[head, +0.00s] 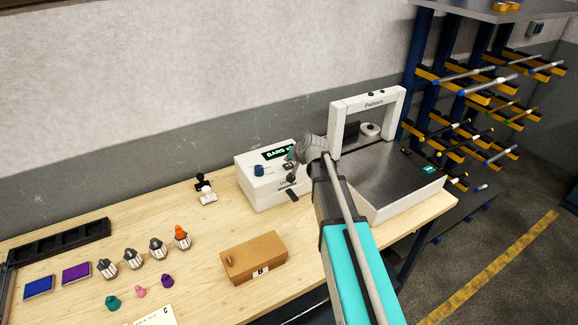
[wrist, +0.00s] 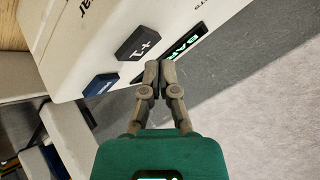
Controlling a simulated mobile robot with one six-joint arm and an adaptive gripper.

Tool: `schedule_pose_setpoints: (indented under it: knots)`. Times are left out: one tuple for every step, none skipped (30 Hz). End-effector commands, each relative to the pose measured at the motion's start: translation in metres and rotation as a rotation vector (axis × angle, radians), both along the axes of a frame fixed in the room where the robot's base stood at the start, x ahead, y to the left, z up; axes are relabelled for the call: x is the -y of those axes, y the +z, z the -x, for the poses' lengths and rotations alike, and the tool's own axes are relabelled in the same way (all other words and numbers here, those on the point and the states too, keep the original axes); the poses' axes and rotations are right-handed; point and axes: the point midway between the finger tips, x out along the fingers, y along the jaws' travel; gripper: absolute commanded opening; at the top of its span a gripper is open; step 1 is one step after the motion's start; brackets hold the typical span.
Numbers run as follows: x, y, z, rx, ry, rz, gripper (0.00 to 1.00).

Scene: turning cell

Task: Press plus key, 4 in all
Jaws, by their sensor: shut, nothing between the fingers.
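A white counter box (head: 262,185) stands on the bench, with a lit display (head: 278,153) reading "BARS" and a character partly hidden behind my arm. In the wrist view the dark plus key (wrist: 139,46), marked "+1", stands out from the box's face. A blue key (wrist: 100,87) sits beside it, its lettering hard to read. The display (wrist: 184,50) also shows there. My gripper (wrist: 160,66) is shut and empty, its tips together in front of the box near the display and plus key. I cannot tell whether they touch anything. In the head view my gripper (head: 290,167) partly covers the box's front.
A white-framed machine (head: 385,187) stands right of the box. A cardboard box (head: 254,258) lies in front, and several small bottles (head: 157,248) and coloured caps stand left. A bar rack (head: 470,110) is at far right. Bare bench (head: 215,225) lies between bottles and counter box.

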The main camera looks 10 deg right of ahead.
Motion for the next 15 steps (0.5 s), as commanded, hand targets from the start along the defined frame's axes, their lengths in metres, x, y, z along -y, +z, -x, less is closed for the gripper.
schedule_pose_setpoints:
  knots:
    - [-0.0001, 0.0, 0.0001, 0.0, 0.0, 0.0, 0.0]
    - [-0.0001, 0.0, 0.0001, 0.0, 0.0, 0.0, 0.0]
    - [-0.0001, -0.0002, 0.0, 0.0, 0.0, 0.0, 0.0]
    - [-0.0002, -0.0005, 0.0, 0.0, 0.0, 0.0, 0.0]
    - [-0.0002, -0.0009, 0.0, 0.0, 0.0, 0.0, 0.0]
    - [-0.0002, -0.0019, 0.0001, 0.0, 0.0, 0.0, 0.0]
    - [-0.0003, -0.0026, 0.0001, 0.0, 0.0, 0.0, 0.0]
    - [-0.0002, -0.0035, 0.0002, 0.0, 0.0, 0.0, 0.0]
    - [-0.0003, -0.0047, 0.0003, 0.0, 0.0, 0.0, 0.0]
    - [-0.0003, -0.0056, 0.0003, 0.0, 0.0, 0.0, 0.0]
    - [-0.0003, -0.0065, 0.0003, 0.0, 0.0, 0.0, 0.0]
    - [-0.0004, -0.0075, 0.0003, 0.0, 0.0, 0.0, 0.0]
    - [-0.0004, -0.008, 0.0004, 0.0, 0.0, 0.0, 0.0]
    - [-0.0004, -0.0084, 0.0004, 0.0, 0.0, 0.0, 0.0]
    - [-0.0004, -0.0087, 0.0004, 0.0, 0.0, 0.0, 0.0]
